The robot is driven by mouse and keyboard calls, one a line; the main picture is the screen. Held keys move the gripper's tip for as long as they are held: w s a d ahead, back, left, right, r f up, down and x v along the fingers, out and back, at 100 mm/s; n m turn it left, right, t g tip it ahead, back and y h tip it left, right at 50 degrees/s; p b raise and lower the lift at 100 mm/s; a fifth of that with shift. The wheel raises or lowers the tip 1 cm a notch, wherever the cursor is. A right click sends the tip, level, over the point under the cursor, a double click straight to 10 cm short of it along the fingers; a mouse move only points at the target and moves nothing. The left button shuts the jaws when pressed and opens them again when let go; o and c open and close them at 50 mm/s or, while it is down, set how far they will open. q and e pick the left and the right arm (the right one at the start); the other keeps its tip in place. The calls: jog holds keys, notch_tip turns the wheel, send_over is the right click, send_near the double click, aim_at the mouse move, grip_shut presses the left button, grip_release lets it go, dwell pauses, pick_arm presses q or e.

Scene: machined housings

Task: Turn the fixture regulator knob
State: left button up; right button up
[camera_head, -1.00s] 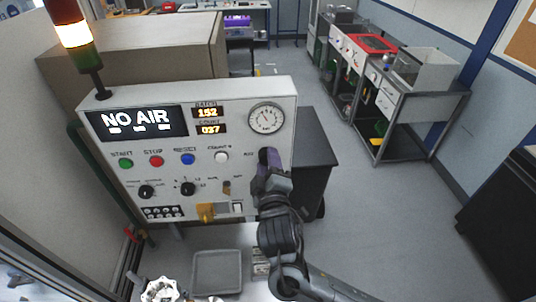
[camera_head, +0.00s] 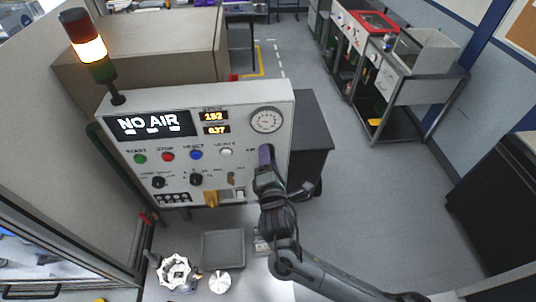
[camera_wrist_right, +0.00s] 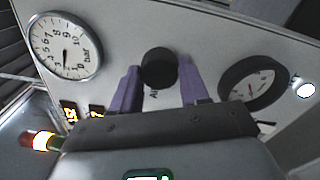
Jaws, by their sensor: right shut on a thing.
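In the head view my right gripper (camera_head: 266,156) is at the panel's right side, below the round gauge (camera_head: 266,120), and hides the knob. In the wrist view the large gauge (camera_wrist_right: 65,46) is at upper left and a black-rimmed dial (camera_wrist_right: 253,82) at right. My left gripper is not in view.
The panel display (camera_head: 149,124) reads "NO AIR". A stack light (camera_head: 88,45) stands at its left corner. Buttons, black selectors and a yellow part (camera_head: 211,198) are beside my arm. A grey tray (camera_head: 223,250) and machined parts (camera_head: 174,271) lie below.

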jog(key=shift+n, duration=0.7)
jog(key=o, duration=1.1)
jog(key=shift+c, duration=0.2)
jog(key=s+d+b, duration=0.1)
jog(key=s+b, duration=0.1)
jog(key=s, duration=0.8)
jog(key=shift+s, duration=0.35)
